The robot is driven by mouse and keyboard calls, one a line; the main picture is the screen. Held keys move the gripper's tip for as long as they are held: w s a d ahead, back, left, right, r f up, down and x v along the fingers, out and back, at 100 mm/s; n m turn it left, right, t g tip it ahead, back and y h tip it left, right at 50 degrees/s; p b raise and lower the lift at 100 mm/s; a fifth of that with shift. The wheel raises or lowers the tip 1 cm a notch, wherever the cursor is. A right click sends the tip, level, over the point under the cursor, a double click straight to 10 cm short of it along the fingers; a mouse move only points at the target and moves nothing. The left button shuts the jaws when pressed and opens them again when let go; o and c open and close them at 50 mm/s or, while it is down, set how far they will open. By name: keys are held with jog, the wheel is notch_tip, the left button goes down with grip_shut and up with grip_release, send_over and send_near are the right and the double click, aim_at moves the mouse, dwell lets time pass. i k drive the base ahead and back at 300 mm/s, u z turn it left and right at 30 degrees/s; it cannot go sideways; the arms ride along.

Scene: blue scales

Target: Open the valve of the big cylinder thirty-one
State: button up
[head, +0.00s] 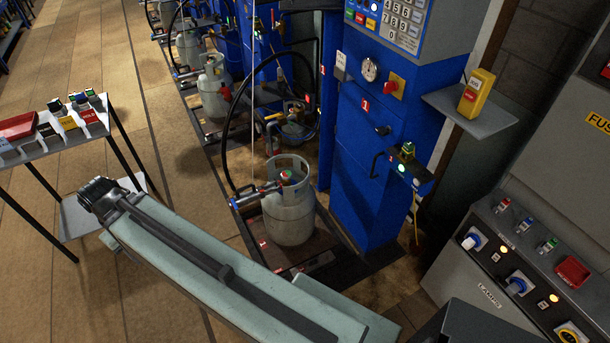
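A big grey gas cylinder (289,212) stands upright on the nearest scale (268,253), in front of a blue cabinet. A collar surrounds its top, with a small red and green valve part (287,175) inside. A filling head (258,191) with a hose reaches the collar from the left; whether it is joined to the valve I cannot tell. No number thirty-one is readable on any cylinder. Other grey cylinders (214,92) stand farther back along the row. My arm crosses the lower picture, but no gripper fingers show.
The blue cabinet (375,165) carries a gauge, red button and keypad. A yellow control box (477,93) sits on a grey shelf. A grey switch panel (500,275) fills the right. A small table (35,150) with coloured items stands left. The tan floor between table and scales is mostly clear.

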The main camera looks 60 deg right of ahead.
aim_at(286, 174)
jog(key=u, duration=0.15)
jog(key=i, duration=0.9)
jog(key=z, duration=0.05)
